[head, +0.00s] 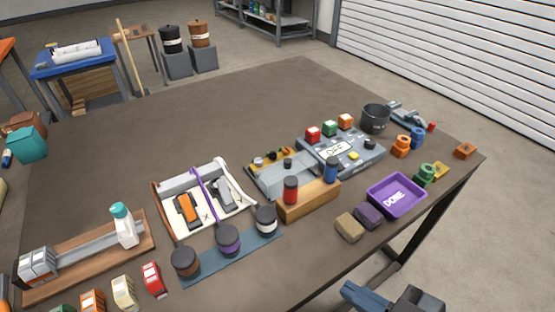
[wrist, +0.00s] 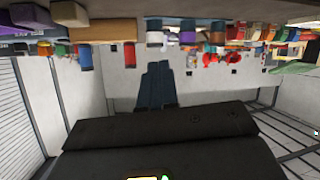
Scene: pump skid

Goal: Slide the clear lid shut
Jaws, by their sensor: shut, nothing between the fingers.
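A shallow grey box (head: 262,187) stands near the middle of the table in the head view. A clear, greyish lid (head: 285,176) with a small dark knob (head: 288,162) covers its front part. Its back part is uncovered and shows yellow and dark parts (head: 270,156). My gripper (head: 352,290) is low at the bottom of the head view, off the table's front edge and well apart from the lid. In the wrist view its blue fingers (wrist: 157,72) are together and empty. I cannot pick out the lid in the wrist view.
A wooden block (head: 310,203) with a red and a blue cylinder stands directly in front of the box. A grey panel marked OFF (head: 352,152) is to its right, a white tray (head: 185,226) to its left. A purple DONE tray (head: 397,196) sits near the front edge. The table's back is clear.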

